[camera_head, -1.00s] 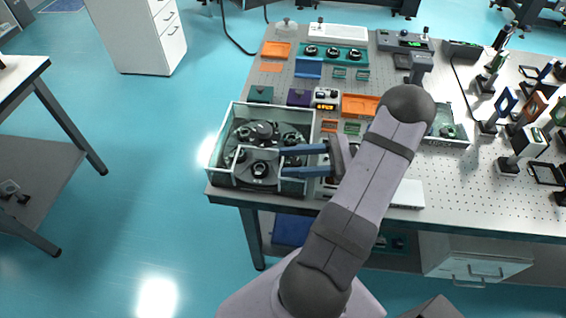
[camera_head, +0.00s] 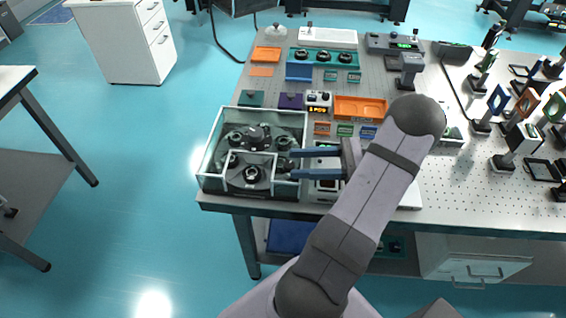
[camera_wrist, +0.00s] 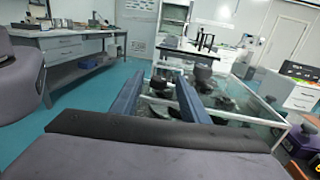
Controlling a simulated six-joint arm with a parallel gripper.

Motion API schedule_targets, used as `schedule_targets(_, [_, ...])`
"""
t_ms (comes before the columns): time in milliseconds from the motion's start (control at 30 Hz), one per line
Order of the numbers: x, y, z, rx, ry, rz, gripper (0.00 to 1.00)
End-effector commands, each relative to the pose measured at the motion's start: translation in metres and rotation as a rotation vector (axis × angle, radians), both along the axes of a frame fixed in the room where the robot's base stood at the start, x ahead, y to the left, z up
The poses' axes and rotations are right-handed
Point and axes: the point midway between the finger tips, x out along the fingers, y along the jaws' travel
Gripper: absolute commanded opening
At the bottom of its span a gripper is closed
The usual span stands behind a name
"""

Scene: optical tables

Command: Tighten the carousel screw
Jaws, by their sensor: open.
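The carousel (camera_head: 256,136) stands in a clear-walled box (camera_head: 203,165) at the table's front left corner. It is a dark round plate with several dark knob-like parts around a taller central knob. A smaller white-edged enclosure holds a dark round part (camera_head: 251,174) at the box's front. I cannot tell which part is the carousel screw. My gripper (camera_head: 292,163) is open, with its two blue fingers pointing left at the box's right side. In the wrist view my gripper (camera_wrist: 157,78) has nothing between its fingers, and a dark knob (camera_wrist: 203,76) lies beyond them to the right.
A small device with a lit display (camera_head: 318,101) and an orange tray (camera_head: 360,108) stand behind my gripper. Optic mounts (camera_head: 497,100) crowd the table's right side. The box walls rise around the carousel. Bare perforated tabletop (camera_head: 455,190) shows at the front right.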

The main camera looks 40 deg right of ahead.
Motion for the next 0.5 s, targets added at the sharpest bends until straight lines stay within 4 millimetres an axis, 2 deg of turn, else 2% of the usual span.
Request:
schedule_targets(300, [-0.0061,0.0058,-0.006,-0.001,-0.001,-0.236,0.41])
schedule_targets(500, [-0.0075,0.0083,-0.0055,-0.001,0.004,-0.303,0.41])
